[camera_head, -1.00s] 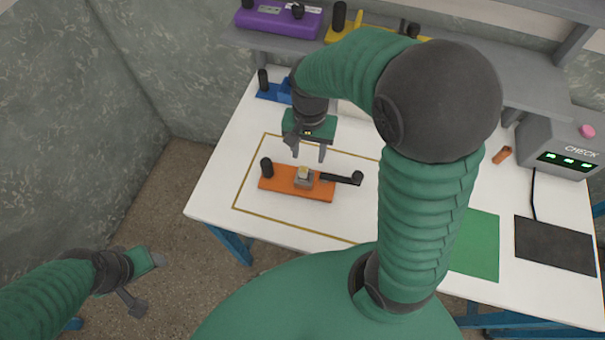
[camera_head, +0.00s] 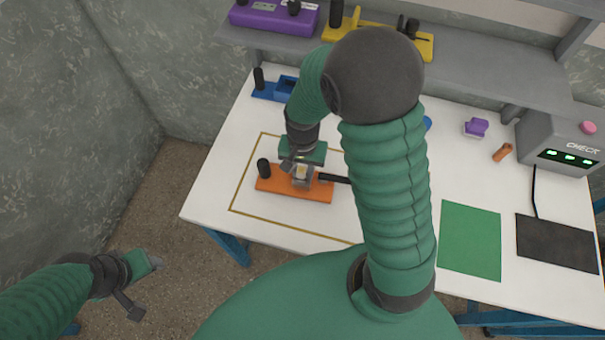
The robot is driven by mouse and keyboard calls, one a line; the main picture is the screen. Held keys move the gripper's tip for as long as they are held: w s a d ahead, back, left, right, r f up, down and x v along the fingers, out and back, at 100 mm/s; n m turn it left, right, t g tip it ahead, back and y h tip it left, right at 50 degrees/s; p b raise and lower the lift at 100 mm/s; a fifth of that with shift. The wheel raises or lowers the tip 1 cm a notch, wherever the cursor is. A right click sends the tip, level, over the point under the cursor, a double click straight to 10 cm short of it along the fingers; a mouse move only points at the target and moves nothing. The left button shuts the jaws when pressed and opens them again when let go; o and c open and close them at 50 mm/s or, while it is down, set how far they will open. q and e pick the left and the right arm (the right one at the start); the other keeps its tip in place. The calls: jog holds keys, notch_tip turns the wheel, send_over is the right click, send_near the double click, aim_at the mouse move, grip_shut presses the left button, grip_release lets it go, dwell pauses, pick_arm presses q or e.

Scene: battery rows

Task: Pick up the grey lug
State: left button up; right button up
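The grey lug (camera_head: 301,173), with a yellowish top, sits on the orange fixture (camera_head: 267,185) on the white table. My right gripper (camera_head: 302,174) is down at the lug from above, its fingers beside it. The fingers and the lug overlap in the picture, so I cannot tell whether they grip it. The orange fixture has a black post at its left end and a dark handle at its right, partly behind my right arm. My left gripper (camera_head: 146,286) is open and empty, off the table at the lower left.
A blue fixture (camera_head: 268,92) stands behind the orange one. Purple (camera_head: 270,17) and yellow (camera_head: 408,39) fixtures are on the grey shelf. An orange piece (camera_head: 502,152), a purple piece (camera_head: 476,127) and the CHECK box (camera_head: 563,144) are at right. Green (camera_head: 470,240) and black (camera_head: 556,244) mats lie clear.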

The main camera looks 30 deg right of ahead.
aim_at(300, 170)
jog(key=shift+a, duration=0.3)
grip_shut()
jog(key=shift+d, duration=0.1)
jog(key=shift+r, duration=0.25)
notch_tip(300, 170, up, 10)
jog(key=shift+f+p, duration=0.25)
jog(key=shift+p, duration=0.4)
jog(key=shift+r, duration=0.1)
